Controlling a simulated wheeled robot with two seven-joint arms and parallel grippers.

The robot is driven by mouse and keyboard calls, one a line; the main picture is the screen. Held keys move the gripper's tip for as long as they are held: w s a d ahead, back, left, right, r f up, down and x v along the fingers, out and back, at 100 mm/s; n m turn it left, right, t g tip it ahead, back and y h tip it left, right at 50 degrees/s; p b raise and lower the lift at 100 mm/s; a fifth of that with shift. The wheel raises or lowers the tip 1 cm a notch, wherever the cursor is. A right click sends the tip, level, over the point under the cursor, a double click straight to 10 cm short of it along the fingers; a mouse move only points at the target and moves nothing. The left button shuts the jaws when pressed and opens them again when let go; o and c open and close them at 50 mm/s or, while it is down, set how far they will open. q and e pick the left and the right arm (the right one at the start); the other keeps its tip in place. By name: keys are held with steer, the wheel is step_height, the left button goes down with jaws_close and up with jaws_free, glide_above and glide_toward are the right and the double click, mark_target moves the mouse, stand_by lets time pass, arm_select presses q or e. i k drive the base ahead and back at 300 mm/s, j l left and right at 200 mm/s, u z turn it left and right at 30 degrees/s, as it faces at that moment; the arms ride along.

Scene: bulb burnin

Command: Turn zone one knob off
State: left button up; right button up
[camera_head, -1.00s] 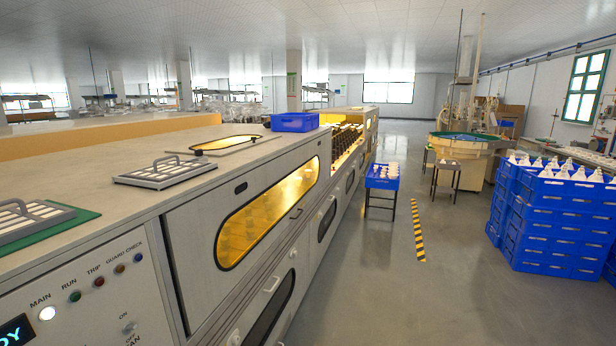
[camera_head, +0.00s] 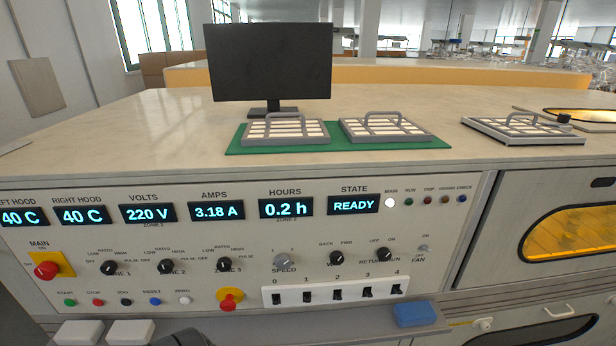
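The zone one knob (camera_head: 108,267) is a small black rotary knob at the left of the control panel (camera_head: 250,240), labelled ZONE 1, with OFF, LOW, RATED and HIGH printed around it. I cannot tell which mark its pointer faces. Similar black knobs for zone 2 (camera_head: 165,266) and zone 3 (camera_head: 224,265) sit to its right. The state display (camera_head: 353,205) reads READY, and the white MAIN lamp (camera_head: 390,202) is lit. Neither gripper can be made out. A dark shape cut off at the bottom edge is too partial to identify.
A red main switch (camera_head: 46,270) on a yellow plate is left of the knob. A red button (camera_head: 229,298) on yellow sits below zone 3. A monitor (camera_head: 269,62) and trays on a green mat (camera_head: 240,147) stand above. A blue block (camera_head: 413,313) lies on the front ledge.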

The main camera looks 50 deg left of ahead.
mark_target(109, 268)
steer(key=k+u, duration=0.15)
steer(key=u, duration=1.65)
